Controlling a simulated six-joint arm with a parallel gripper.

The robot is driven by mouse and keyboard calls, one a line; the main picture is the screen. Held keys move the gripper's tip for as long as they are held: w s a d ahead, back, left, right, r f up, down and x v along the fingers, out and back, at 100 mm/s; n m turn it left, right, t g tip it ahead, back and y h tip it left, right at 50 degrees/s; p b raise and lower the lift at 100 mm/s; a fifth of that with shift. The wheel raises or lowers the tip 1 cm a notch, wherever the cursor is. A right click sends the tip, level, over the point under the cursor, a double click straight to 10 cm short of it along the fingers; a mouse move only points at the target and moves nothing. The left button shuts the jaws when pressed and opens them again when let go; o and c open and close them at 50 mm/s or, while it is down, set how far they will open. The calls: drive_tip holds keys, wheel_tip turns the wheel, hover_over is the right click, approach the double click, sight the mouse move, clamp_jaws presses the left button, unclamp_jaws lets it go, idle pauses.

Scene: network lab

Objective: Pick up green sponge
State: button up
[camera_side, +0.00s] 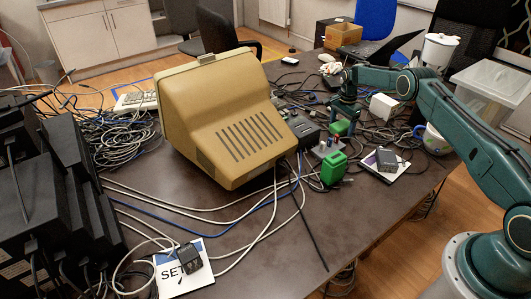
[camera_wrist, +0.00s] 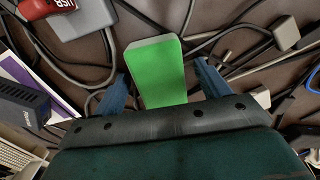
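The green sponge (camera_wrist: 156,68) is a bright green block in the middle of the wrist view. In the side view it shows as a small green piece (camera_side: 341,127) on the dark table, right of the beige monitor. My gripper (camera_side: 345,117) points down just above it. In the wrist view my gripper (camera_wrist: 162,88) is open, with one blue finger on each side of the sponge. Small gaps show between sponge and fingers. The sponge's near end is hidden behind my gripper body. Whether the fingertips reach down beside it is hard to tell.
A red item (camera_wrist: 45,8) and a grey box (camera_wrist: 78,25) lie close by. Many cables cross the table. A dark box (camera_side: 386,160), a white box (camera_side: 383,107) and the beige monitor (camera_side: 222,120) stand around.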

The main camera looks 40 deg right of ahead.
sight(342, 124)
drive_tip(key=c, duration=1)
drive_tip(key=shift+o, duration=0.2)
drive_tip(key=shift+r, duration=0.1)
wheel_tip(342, 124, up, 20)
idle(0.4)
